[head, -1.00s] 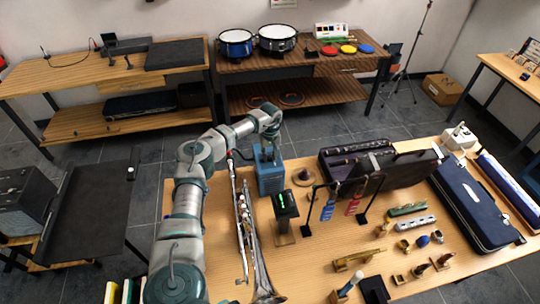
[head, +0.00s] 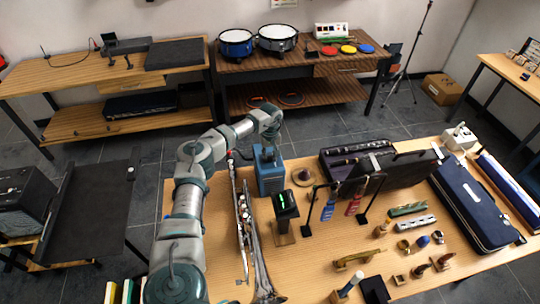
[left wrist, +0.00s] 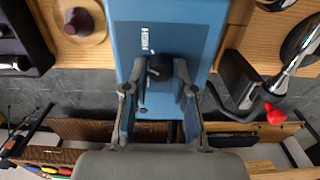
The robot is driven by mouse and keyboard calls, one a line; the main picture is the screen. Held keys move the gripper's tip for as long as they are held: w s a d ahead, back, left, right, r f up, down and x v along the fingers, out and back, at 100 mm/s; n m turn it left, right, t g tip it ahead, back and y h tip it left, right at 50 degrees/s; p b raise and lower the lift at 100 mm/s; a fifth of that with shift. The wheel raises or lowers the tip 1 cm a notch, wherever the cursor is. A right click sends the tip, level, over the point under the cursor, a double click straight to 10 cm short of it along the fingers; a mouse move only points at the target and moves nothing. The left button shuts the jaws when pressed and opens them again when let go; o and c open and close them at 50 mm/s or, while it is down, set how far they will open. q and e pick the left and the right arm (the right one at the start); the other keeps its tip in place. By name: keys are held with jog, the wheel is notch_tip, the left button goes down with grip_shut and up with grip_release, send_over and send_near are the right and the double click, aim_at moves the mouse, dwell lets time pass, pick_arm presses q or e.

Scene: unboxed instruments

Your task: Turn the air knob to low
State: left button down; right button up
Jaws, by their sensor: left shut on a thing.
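The blue box (head: 271,182) stands on the wooden table, to the right of the trumpet. In the left wrist view the blue box (left wrist: 205,22) fills the upper middle, with a small white label on its face. Its dark air knob (left wrist: 160,67) sits between my fingers. My left gripper (left wrist: 160,92) is shut on the knob, one finger on each side. In the head view my left gripper (head: 268,151) is at the top of the box, small and partly hidden by its own wrist. I cannot read any low mark. My right gripper is out of view.
A dark stand with a green display (head: 286,203) is close in front. A round brown piece (head: 303,177) and an open dark case (head: 345,170) are to the right. A red-tipped metal part (left wrist: 275,115) is near the gripper.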

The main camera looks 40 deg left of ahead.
pick_arm(q)
jog(key=c, duration=0.9)
grip_release()
jog(key=shift+s+d, duration=0.1)
jog(key=shift+s, duration=0.05)
jog(key=shift+c, duration=0.2)
jog(key=shift+r, duration=0.3)
notch_tip(320, 180, up, 11)
jog(key=shift+r, duration=0.15)
notch_tip(320, 180, up, 5)
jog(key=b, duration=0.2)
send_over(270, 157)
jog(key=shift+m, duration=0.3)
notch_tip(270, 157, down, 17)
jog(key=shift+r, duration=0.1)
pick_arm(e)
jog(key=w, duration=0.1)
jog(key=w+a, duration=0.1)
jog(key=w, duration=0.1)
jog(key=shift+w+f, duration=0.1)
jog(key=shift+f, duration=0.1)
